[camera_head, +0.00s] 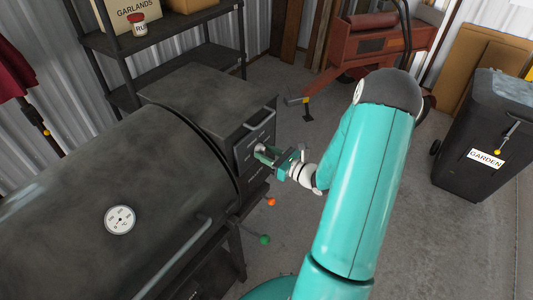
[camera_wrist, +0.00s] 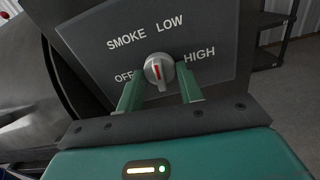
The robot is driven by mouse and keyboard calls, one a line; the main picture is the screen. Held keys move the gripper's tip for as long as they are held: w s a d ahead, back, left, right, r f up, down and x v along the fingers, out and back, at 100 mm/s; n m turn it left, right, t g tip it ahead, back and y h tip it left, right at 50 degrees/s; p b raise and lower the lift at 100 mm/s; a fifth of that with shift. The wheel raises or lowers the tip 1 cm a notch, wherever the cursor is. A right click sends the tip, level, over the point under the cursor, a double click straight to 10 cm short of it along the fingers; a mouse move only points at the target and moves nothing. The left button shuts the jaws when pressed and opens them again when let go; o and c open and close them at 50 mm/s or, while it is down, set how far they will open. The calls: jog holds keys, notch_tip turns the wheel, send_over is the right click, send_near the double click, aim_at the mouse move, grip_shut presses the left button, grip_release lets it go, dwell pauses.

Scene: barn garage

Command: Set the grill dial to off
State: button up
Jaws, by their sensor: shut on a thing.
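The grill (camera_head: 150,190) is a dark smoker with a side box (camera_head: 205,95) carrying a control panel. In the wrist view the dial (camera_wrist: 158,68) is a round silver knob with a red mark on its grip. The panel (camera_wrist: 95,35) around it reads OFF at lower left, SMOKE and LOW above, HIGH at right. The red mark runs roughly up and down; which label it indicates is unclear. My gripper (camera_wrist: 160,88) is shut on the dial, one green finger on each side. In the head view my gripper (camera_head: 268,154) reaches the panel and hides the dial.
A handle (camera_head: 262,120) sticks out near the panel. A black shelf (camera_head: 165,45) is behind the grill. A garden bin (camera_head: 485,140) stands at right, with open concrete floor between.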

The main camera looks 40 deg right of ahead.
jog(key=n, duration=1.8)
jog(key=shift+d+n, duration=0.1)
jog(key=shift+n, duration=0.3)
jog(key=o, duration=1)
jog(key=v, duration=1.4)
jog(key=shift+w, duration=0.1)
